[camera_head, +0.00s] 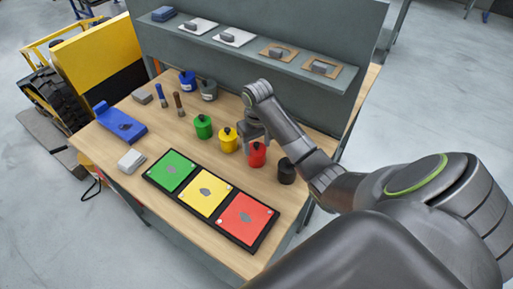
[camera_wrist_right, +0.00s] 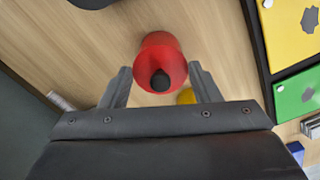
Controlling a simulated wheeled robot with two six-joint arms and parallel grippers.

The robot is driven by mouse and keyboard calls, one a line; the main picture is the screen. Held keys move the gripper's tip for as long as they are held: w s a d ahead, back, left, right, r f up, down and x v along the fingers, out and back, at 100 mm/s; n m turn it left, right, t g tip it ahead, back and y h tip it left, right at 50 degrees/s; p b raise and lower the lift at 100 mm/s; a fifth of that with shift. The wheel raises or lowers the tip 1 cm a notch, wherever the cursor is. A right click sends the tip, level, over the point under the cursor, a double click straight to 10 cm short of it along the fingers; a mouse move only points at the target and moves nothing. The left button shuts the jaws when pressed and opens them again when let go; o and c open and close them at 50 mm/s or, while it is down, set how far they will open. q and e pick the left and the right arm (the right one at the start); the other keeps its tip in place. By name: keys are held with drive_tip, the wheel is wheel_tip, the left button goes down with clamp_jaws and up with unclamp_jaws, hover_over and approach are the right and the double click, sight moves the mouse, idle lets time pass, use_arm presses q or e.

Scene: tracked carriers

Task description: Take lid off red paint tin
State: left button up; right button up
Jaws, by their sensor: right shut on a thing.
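The red paint tin (camera_head: 257,157) stands on the wooden bench, between the yellow tin (camera_head: 228,142) and the black tin (camera_head: 286,175). It has a black knob on top. The right wrist view shows the red tin (camera_wrist_right: 160,50) from above, with its black knob (camera_wrist_right: 160,80) facing the camera. My right gripper (camera_head: 256,138) is over the red tin, its fingers (camera_wrist_right: 160,85) on either side of the top. It is shut on the lid; the exact contact is hard to see. My left gripper is not in view.
A green tin (camera_head: 203,127) stands left of the yellow one; blue (camera_head: 187,80) and grey (camera_head: 208,91) tins are behind. A black tray (camera_head: 182,200) with green, yellow and red panels lies in front. A grey shelf (camera_head: 240,52) runs along the back. The right front bench is clear.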

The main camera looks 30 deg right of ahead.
sight(257, 144)
drive_tip(key=shift+r, duration=0.55)
wheel_tip(257, 144, up, 8)
drive_tip(key=p, duration=0.7)
drive_tip(key=shift+r, duration=0.25)
wheel_tip(257, 144, down, 7)
drive_tip(key=b, duration=0.7)
drive_tip(key=shift+f, duration=0.15)
wheel_tip(257, 144, up, 6)
drive_tip(key=p, duration=0.5)
drive_tip(key=shift+f+p, duration=0.15)
drive_tip(key=shift+p, duration=0.2)
drive_tip(key=shift+r+p, duration=0.8)
wheel_tip(257, 144, down, 7)
drive_tip(key=b, duration=0.7)
drive_tip(key=shift+f+b, duration=0.2)
drive_tip(key=shift+b, duration=0.15)
